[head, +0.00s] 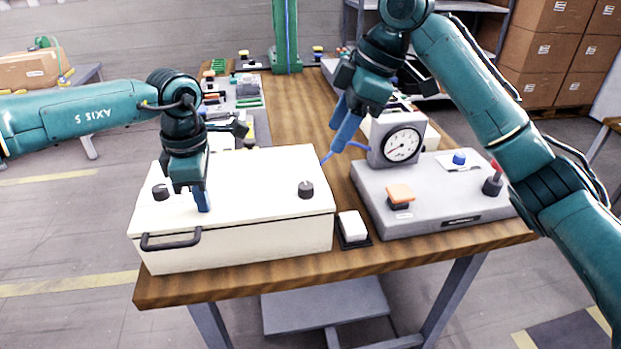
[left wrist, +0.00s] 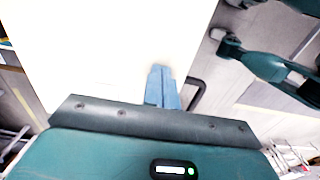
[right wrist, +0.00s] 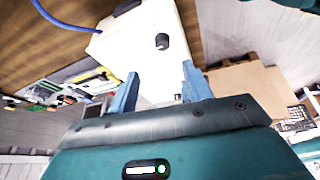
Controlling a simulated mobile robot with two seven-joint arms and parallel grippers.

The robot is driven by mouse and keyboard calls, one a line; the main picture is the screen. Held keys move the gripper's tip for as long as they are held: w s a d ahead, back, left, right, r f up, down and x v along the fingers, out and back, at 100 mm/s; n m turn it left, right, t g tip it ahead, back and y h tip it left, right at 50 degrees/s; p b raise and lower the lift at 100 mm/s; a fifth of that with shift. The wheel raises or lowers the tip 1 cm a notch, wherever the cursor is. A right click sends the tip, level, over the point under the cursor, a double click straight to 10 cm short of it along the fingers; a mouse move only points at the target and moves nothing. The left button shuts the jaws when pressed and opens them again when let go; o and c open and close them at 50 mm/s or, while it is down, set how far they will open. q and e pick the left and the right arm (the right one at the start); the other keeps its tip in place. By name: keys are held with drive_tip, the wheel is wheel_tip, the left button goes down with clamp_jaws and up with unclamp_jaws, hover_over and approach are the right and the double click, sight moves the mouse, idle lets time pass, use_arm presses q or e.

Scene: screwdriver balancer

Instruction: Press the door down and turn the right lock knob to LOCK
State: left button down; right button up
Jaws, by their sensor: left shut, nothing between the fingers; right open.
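The cream box (head: 240,250) stands on the bench with its flat door (head: 250,180) on top, apparently down. The left knob (head: 161,192) and right knob (head: 306,189) are dark; their lettering is too small to read. A dark handle (head: 171,240) is on the front. My left gripper (head: 203,207) is shut and empty, pointing down at the door beside the left knob; contact is unclear. It also shows in the left wrist view (left wrist: 160,75). My right gripper (head: 345,128) is open and empty, above and behind the right knob, which shows in the right wrist view (right wrist: 162,41).
A grey console (head: 440,205) with a gauge (head: 402,145), orange button and red-tipped lever stands to the right. A white switch on a black base (head: 352,227) sits between box and console. A blue hose (head: 338,151) runs behind the right knob, near my right gripper.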

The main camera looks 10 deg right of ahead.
sight(307, 186)
drive_tip(key=x, duration=1.2)
drive_tip(key=shift+s+a+f, duration=0.1)
drive_tip(key=shift+s+a, duration=0.1)
drive_tip(key=shift+a, duration=0.05)
drive_tip(key=shift+c, duration=0.3)
drive_tip(key=c, duration=0.9)
